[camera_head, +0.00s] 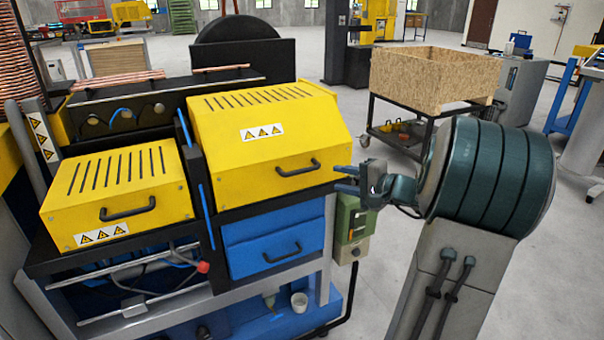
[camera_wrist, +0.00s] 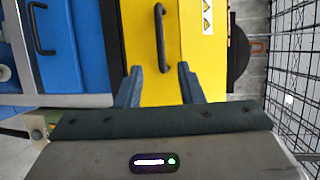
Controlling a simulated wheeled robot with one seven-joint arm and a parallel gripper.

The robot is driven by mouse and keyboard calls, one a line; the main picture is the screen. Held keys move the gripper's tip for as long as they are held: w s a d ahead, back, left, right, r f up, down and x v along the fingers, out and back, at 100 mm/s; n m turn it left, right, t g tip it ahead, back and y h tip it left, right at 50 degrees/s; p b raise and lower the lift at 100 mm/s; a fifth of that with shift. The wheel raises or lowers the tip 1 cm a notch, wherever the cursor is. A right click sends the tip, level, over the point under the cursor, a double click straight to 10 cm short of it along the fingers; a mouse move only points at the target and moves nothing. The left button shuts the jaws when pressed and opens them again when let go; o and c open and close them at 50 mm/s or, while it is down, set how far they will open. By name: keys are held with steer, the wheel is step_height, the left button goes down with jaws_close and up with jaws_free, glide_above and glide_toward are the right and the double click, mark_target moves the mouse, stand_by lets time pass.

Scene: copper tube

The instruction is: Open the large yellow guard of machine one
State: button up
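The large yellow guard (camera_head: 262,140) is closed on the machine in the head view, right of the smaller yellow guard (camera_head: 115,190). Its black handle (camera_head: 298,168) is on the lower front face. My gripper (camera_head: 348,180) is to the right of the handle, apart from it. In the wrist view the guard (camera_wrist: 205,75) fills the middle, rotated on its side, and its handle (camera_wrist: 162,38) lies beyond and between the fingertips. My gripper (camera_wrist: 160,78) is open, with nothing between its two fingers.
A blue drawer (camera_head: 272,245) with its own handle is below the large guard. A green control box (camera_head: 350,222) is on the machine's right side. A wooden crate (camera_head: 432,80) on a black cart stands behind my arm. Grey floor (camera_head: 560,270) is clear at right.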

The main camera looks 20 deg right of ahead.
mark_target(305, 171)
steer(key=p+x, duration=0.1)
steer(key=x, duration=1.2)
steer(key=shift+w+a, duration=0.2)
steer(key=shift+w, duration=0.05)
jaws_close()
